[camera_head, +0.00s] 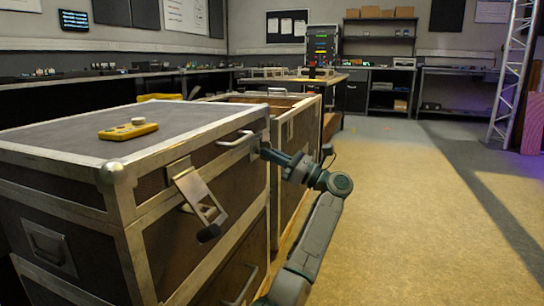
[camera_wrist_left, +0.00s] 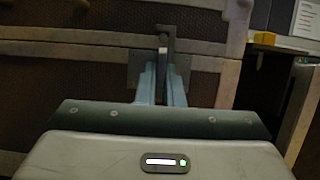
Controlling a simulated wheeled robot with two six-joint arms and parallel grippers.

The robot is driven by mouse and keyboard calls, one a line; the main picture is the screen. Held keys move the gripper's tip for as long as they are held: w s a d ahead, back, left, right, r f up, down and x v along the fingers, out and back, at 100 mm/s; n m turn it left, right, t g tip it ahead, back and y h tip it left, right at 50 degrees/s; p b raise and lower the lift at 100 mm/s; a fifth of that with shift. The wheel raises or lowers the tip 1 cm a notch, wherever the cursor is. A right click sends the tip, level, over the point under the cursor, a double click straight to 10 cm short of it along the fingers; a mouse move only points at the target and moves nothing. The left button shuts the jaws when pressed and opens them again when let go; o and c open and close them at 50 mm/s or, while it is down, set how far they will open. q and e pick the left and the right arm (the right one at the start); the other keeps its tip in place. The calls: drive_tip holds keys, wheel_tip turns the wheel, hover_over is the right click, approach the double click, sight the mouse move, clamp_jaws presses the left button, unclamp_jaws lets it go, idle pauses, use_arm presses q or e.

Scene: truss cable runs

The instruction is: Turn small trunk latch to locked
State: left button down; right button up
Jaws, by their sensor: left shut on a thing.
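A small grey metal latch (camera_wrist_left: 168,46), with an upright lever on a plate, is on the trunk's dark side, in the middle of the left wrist view. My left gripper (camera_wrist_left: 162,86) is shut on the latch's lower part, one finger on each side. In the head view my left gripper (camera_head: 264,153) reaches the far end of the grey trunk's (camera_head: 60,190) right side. The latch in the grip is too small or hidden to make out there. A larger hinged metal latch (camera_head: 195,194) hangs tilted on the trunk's near side. My right gripper is not in view.
A yellow device (camera_head: 128,130) lies on the trunk's lid. An open trunk (camera_head: 302,125) stands just behind. Workbenches and a shelf (camera_head: 378,50) line the back, and a truss (camera_head: 510,75) stands at the right. The tan floor (camera_head: 410,200) on the right is clear.

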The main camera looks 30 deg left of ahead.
use_arm(q)
drive_tip(key=shift+f, duration=0.1)
drive_tip(key=c, duration=1.6)
unclamp_jaws()
drive_tip(key=shift+o, duration=0.2)
drive_tip(key=p+v, duration=0.4)
drive_tip(key=v, duration=0.7)
